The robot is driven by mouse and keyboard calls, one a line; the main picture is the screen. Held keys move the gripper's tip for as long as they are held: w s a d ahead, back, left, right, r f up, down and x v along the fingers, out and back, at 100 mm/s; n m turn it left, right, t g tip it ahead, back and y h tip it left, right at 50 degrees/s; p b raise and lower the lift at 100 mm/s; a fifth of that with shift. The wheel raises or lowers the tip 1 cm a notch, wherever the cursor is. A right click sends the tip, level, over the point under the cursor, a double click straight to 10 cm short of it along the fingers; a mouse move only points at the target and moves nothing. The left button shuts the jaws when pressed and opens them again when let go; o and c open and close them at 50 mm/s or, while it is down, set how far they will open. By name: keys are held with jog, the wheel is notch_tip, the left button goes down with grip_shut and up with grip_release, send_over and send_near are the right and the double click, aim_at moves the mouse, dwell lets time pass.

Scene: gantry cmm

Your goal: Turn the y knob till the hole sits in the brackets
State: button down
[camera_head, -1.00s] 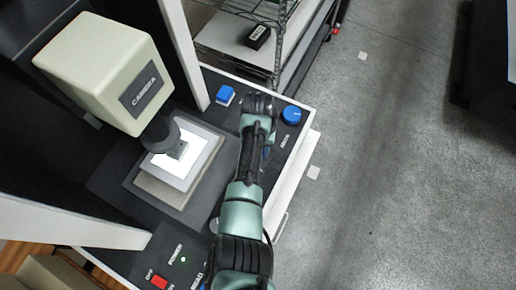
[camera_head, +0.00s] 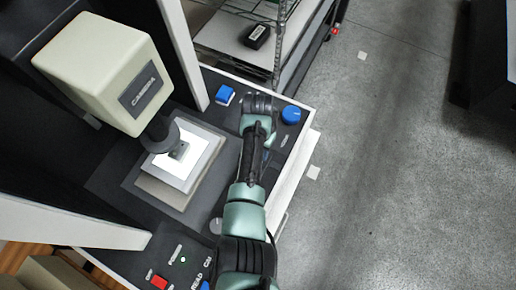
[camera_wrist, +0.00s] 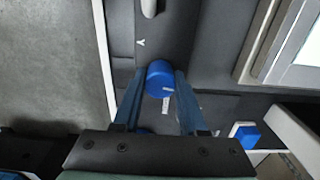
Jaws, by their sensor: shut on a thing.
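The y knob (camera_wrist: 160,78) is a blue round knob with a white mark, beside a "Y" label in the wrist view. My gripper (camera_wrist: 161,82) is shut on it, with one finger on each side. In the head view my arm mostly covers this knob, and my gripper (camera_head: 266,152) is hard to make out. A small grey part (camera_head: 179,150) lies on the lit white stage (camera_head: 207,160) under the camera's dark lens. The hole is too small to make out, and no brackets show in either view.
A second blue knob (camera_head: 291,115) stands near the panel's far right corner. A blue block (camera_head: 225,95) sits left of my wrist. The beige camera housing (camera_head: 105,75) overhangs the stage. A red switch (camera_head: 159,282) is at the bottom left. Open floor lies right.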

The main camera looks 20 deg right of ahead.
jog(key=shift+c, duration=2.2)
grip_release()
notch_tip(320, 180, up, 13)
jog(key=b, duration=0.2)
